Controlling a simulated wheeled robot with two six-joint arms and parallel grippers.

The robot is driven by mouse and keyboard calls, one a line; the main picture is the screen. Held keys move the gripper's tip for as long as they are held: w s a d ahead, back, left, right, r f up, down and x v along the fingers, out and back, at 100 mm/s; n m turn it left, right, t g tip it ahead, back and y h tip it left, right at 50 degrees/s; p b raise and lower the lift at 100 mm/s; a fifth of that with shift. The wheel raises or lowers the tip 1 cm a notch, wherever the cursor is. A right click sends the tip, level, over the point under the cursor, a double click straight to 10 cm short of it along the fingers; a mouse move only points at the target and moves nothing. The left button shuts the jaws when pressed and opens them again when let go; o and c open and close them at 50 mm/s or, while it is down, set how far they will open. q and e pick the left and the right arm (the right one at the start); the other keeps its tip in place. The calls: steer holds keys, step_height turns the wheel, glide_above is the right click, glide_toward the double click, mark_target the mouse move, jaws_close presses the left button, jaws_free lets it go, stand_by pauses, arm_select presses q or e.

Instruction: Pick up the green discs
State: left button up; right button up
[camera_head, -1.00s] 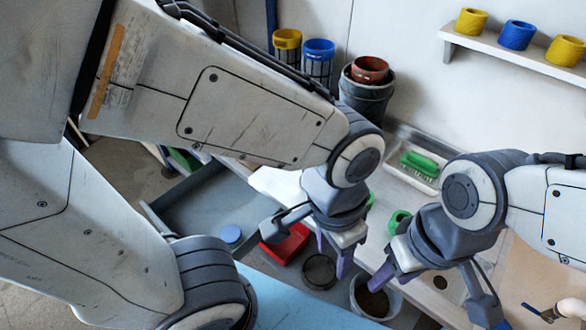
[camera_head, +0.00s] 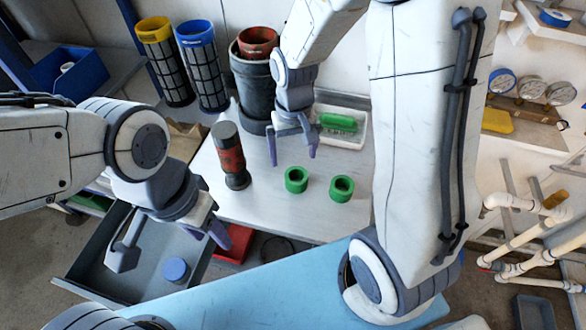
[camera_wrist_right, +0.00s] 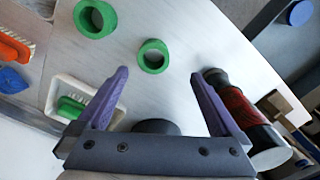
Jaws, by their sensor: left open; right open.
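Two green discs, shaped like thick rings with open centres, stand apart on the white tabletop: the left disc (camera_head: 297,188) and the right disc (camera_head: 342,197). Both show in the right wrist view, one nearer (camera_wrist_right: 155,70) and one at the top edge (camera_wrist_right: 110,21). My right gripper (camera_head: 292,154) is open and empty, above the tabletop and behind the left disc in the head view. In the wrist view its fingers (camera_wrist_right: 160,73) have the nearer disc beyond their tips. My left gripper (camera_head: 170,246) is open and empty over the grey drawer, away from the discs.
A red and black cylinder (camera_head: 230,157) stands left of the discs, close to a right finger in the wrist view. A white tray (camera_head: 350,138) with a green brush and a dark bucket (camera_head: 254,98) stand behind. A blue disc (camera_head: 176,270) lies in the drawer (camera_head: 130,291).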

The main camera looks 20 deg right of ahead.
steer(key=shift+w+d+f, duration=0.1)
steer(key=shift+d+f, duration=0.1)
steer(key=shift+f, duration=1.7)
steer(key=shift+w+d+f, duration=0.1)
steer(key=shift+d+f, duration=0.05)
steer(key=shift+f, duration=1.75)
steer(key=shift+d+f, duration=0.2)
steer(key=shift+f, duration=1.7)
steer(key=c, duration=1.3)
steer(key=shift+r, duration=0.1)
steer(key=shift+c, duration=0.2)
